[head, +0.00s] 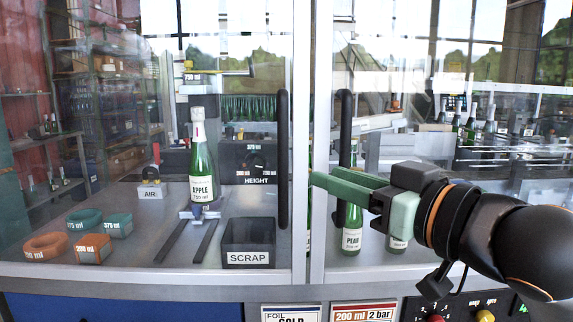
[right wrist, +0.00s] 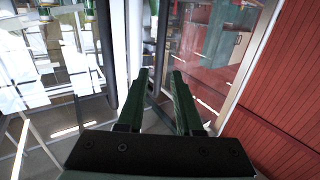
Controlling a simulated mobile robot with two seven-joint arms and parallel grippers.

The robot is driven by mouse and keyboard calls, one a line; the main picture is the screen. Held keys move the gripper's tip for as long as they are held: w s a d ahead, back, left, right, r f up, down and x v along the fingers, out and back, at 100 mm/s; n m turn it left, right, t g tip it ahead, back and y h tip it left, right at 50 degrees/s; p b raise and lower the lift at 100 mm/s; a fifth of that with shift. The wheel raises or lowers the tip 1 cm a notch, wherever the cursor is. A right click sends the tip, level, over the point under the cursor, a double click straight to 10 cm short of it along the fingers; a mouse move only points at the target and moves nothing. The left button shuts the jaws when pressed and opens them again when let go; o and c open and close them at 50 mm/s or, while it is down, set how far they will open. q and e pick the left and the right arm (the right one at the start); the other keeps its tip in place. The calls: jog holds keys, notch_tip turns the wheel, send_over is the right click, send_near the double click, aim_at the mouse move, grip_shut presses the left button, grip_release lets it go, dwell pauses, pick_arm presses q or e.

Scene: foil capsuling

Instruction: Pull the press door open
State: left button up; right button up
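The press front has two clear door panels, and the left panel (head: 235,110) and right panel (head: 400,75) meet at pale upright frames. A black bar handle (head: 283,145) stands upright on the left panel; another black handle (head: 345,125) is on the right panel. My right gripper (head: 320,181) points left, its green fingers crossing in front of the right handle, tips near the pale uprights. In the right wrist view the fingers (right wrist: 160,75) are apart, with no grasped object clearly visible between them. I cannot tell whether they touch the door. My left gripper is out of view.
Behind the glass are an APPLE bottle (head: 201,165), a black SCRAP bin (head: 248,245), a PEAR bottle (head: 352,225) and coloured rings (head: 45,246). Control knobs (head: 485,315) and labels sit along the lower front. Space before the left panel is clear.

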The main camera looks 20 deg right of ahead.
aim_at(286, 159)
jog(key=p+x, duration=0.9)
jog(key=x, duration=0.1)
jog(key=shift+w+a+r, duration=0.1)
jog(key=shift+w+r, duration=0.05)
jog(key=shift+w, duration=0.25)
jog(key=shift+w+a, duration=0.15)
jog(key=shift+w, duration=0.4)
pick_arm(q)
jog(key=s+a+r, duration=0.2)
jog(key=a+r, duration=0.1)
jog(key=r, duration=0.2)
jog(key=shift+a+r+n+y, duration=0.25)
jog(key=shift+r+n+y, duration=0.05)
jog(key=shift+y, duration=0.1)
pick_arm(e)
jog(key=shift+w, duration=0.15)
grip_shut()
